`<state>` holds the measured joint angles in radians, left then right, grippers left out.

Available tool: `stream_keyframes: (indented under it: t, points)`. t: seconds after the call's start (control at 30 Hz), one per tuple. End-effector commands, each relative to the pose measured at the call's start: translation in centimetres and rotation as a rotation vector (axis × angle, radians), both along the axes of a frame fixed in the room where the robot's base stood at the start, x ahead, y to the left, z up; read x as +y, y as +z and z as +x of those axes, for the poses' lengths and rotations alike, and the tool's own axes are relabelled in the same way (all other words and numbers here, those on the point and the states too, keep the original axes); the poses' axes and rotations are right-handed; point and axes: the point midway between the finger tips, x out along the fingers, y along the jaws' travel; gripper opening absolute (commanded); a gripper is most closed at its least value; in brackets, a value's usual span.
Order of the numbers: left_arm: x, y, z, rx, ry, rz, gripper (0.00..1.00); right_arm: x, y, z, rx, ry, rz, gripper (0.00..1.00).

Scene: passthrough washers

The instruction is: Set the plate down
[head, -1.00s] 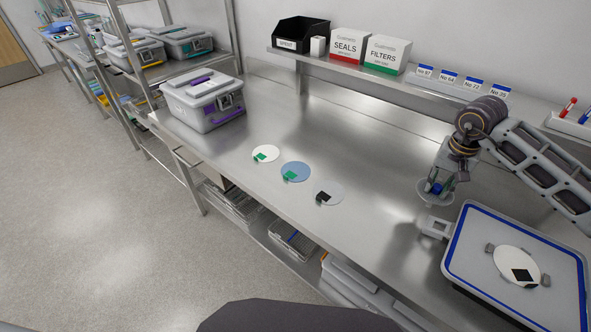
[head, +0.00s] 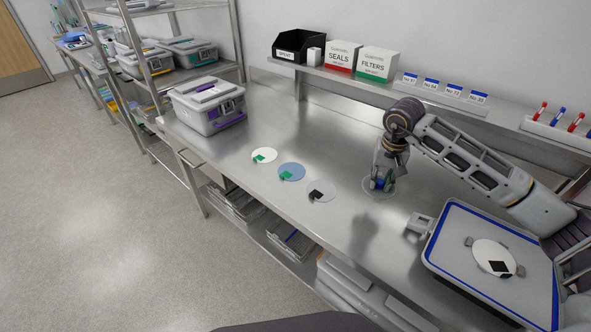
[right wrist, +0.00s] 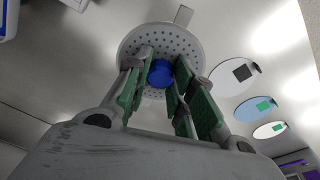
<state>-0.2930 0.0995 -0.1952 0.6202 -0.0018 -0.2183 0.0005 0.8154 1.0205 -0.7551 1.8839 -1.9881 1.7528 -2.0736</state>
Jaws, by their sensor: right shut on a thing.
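The plate is a round grey perforated disc with a blue knob in its middle. In the head view the plate (head: 371,191) is under my right gripper (head: 380,182), over the bench to the right of the grey disc. In the right wrist view the plate (right wrist: 190,45) shows its holes, with the blue knob (right wrist: 160,73) between the green-padded fingers of my right gripper (right wrist: 160,85). That gripper is shut on the knob. A dark shadow lies on the bench in front of the plate; I cannot tell whether the plate touches the bench. My left gripper is not in view.
A white disc (head: 268,153), a blue disc (head: 296,170) and a grey disc (head: 325,186) lie in a row on the bench (head: 300,125). A blue-edged tray (head: 450,230) with a white disc stands at right. A lidded bin (head: 205,92) is at left, a shelf (head: 400,95) behind.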

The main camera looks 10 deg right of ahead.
Motion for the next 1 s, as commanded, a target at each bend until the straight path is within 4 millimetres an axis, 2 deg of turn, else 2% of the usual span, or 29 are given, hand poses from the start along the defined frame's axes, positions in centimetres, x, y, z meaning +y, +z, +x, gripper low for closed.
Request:
stream_keyframes:
  t: [0.63, 0.77, 1.0]
  points:
    - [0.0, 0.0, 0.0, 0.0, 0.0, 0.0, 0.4, 0.0, -0.3, 0.0, 0.001, 0.001, 0.0, 0.0]
    - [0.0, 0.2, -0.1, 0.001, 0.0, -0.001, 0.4, 0.0, -1.2, 0.0, 0.002, 0.001, 0.0, 0.0]
    - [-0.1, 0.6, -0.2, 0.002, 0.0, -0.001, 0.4, 0.0, -4.2, -0.1, 0.004, 0.001, -0.001, 0.0]
